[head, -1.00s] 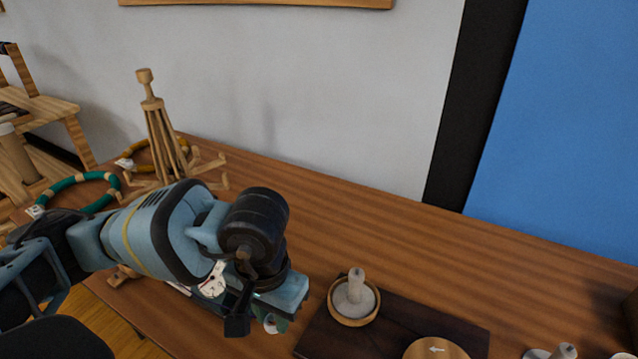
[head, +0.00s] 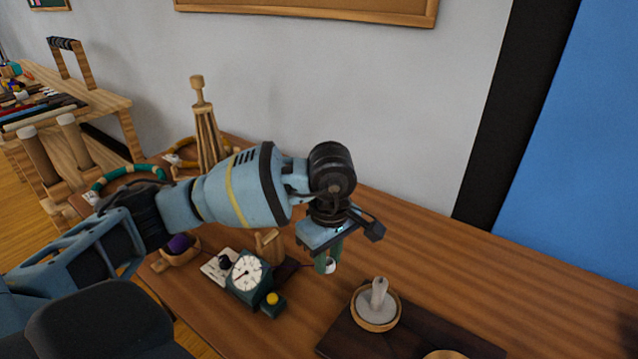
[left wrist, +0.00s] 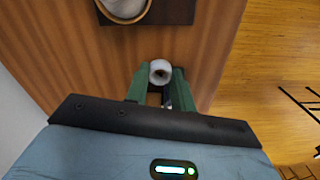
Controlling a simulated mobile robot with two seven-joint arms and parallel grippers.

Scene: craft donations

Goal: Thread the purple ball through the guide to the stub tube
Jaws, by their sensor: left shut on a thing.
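The purple ball (head: 179,243) sits in a small wooden bowl (head: 184,259) on the table in the head view. A wooden upright (head: 268,246), perhaps the guide, stands behind the dial box; my arm partly hides that area. My left gripper (head: 328,262) has green fingers shut on a small white ring-ended piece (head: 331,267), held above the table. The piece also shows between the fingers in the left wrist view (left wrist: 160,72). A thin purple strand seems to run left from it. A pale upright stub (head: 379,290), likely the stub tube, stands in a round wooden dish to the gripper's right.
A dark box with a white dial (head: 246,272) and yellow button stands near the front edge. The dish (head: 376,322) rests on a dark board (head: 345,338). The table's back right is clear.

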